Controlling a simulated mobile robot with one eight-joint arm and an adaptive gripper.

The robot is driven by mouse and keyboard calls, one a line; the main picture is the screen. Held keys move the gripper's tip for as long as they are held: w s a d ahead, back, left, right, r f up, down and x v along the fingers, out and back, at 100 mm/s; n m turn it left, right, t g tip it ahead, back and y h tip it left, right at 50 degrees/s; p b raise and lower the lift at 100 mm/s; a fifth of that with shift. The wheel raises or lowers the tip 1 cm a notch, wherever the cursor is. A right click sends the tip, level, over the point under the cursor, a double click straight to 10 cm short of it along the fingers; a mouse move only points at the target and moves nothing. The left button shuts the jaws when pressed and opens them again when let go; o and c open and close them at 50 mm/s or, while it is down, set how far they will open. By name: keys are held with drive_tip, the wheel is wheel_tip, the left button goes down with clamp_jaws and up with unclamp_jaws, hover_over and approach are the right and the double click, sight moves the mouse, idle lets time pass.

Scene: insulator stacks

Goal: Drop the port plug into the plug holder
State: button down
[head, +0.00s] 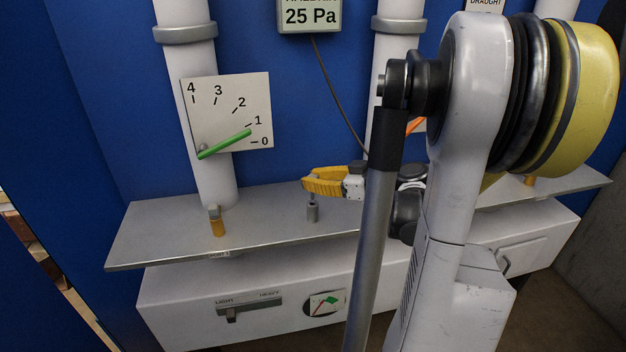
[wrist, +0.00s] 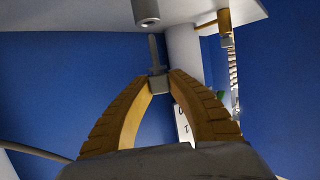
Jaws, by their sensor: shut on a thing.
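My gripper (wrist: 158,82) is shut on the port plug, a small grey block (wrist: 158,84) with a thin stem (wrist: 154,50). In the wrist view the stem points up the picture towards the shelf. A short grey cylinder with a dark opening (wrist: 146,14), seemingly the plug holder, sits on the shelf close to the stem's end; a contact cannot be told. In the head view my gripper's yellow fingers (head: 308,182) point left above the grey cylinder (head: 312,213). The plug's block is mostly hidden there by the fingers.
The grey shelf (head: 165,235) runs below my gripper. A brass fitting with a grey top (head: 217,222) stands on it at left, below a white pipe and a dial (head: 228,112) with a green needle. My arm hides much of the right side.

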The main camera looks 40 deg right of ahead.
sight(313, 200)
drive_tip(key=shift+f+b, duration=2.3)
drive_tip(key=shift+f, duration=0.3)
drive_tip(key=c, duration=1.3)
unclamp_jaws()
drive_tip(key=shift+s+r, duration=0.1)
drive_tip(key=v, duration=1.1)
drive_tip(key=shift+s+d+r, duration=0.1)
drive_tip(key=shift+s+d, duration=0.05)
drive_tip(key=shift+s, duration=0.25)
